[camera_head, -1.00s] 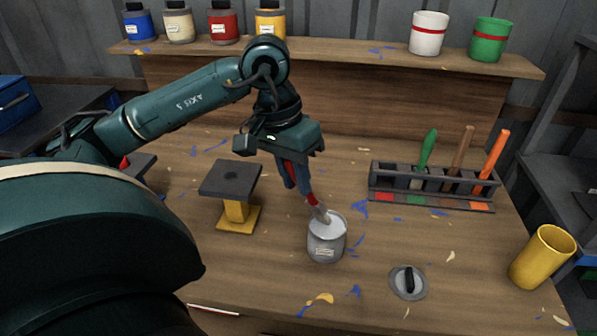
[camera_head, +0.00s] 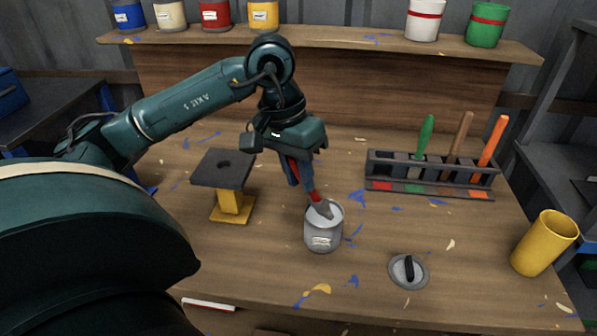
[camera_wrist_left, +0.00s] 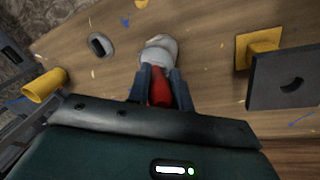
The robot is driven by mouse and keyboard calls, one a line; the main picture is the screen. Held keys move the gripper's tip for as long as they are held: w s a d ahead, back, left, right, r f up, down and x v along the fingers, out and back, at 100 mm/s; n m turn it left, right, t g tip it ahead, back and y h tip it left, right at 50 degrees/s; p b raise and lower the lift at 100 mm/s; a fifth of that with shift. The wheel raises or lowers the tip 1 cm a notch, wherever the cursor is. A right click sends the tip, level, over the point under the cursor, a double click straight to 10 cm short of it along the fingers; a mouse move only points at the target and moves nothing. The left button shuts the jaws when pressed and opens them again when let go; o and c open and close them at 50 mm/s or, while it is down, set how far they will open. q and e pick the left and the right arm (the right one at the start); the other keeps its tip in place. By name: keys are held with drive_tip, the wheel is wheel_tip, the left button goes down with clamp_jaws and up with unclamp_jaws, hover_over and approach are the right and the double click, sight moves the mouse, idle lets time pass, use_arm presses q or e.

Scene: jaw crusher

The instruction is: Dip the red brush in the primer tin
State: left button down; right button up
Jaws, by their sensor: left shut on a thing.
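My left gripper (camera_head: 305,183) is shut on the red brush (camera_head: 315,197) above the primer tin. The brush points down at a tilt, and its grey lower end reaches into the tin's open mouth. The primer tin (camera_head: 322,238) is a small grey can with a pale label, standing on the bench. In the left wrist view, the red handle (camera_wrist_left: 160,88) sits between the blue fingers, with the tin (camera_wrist_left: 158,50) just past it. The brush's tip is hidden in the tin, so its depth cannot be told. My right gripper is not in view.
A lid with a dark handle (camera_head: 408,271) lies right of the tin. A black-topped yellow stand (camera_head: 222,170) is to its left. A rack (camera_head: 430,189) holds green, brown and orange brushes. A yellow cup (camera_head: 545,243) stands at far right. Paint cans line the back shelf (camera_head: 330,37).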

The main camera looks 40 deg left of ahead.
sight(290, 159)
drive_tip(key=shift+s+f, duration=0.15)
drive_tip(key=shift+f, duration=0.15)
use_arm(q)
drive_tip(key=shift+r, duration=0.1)
drive_tip(key=shift+s+a+r+p, duration=0.1)
drive_tip(key=shift+s+r+p, duration=0.15)
drive_tip(key=shift+r, duration=0.4)
drive_tip(key=shift+s+a+r+p, duration=0.15)
drive_tip(key=shift+s+r+p, duration=0.1)
drive_tip(key=shift+r, duration=0.35)
drive_tip(key=shift+s+a+r+p, duration=0.15)
drive_tip(key=shift+s+r, duration=0.1)
drive_tip(key=shift+r, duration=0.4)
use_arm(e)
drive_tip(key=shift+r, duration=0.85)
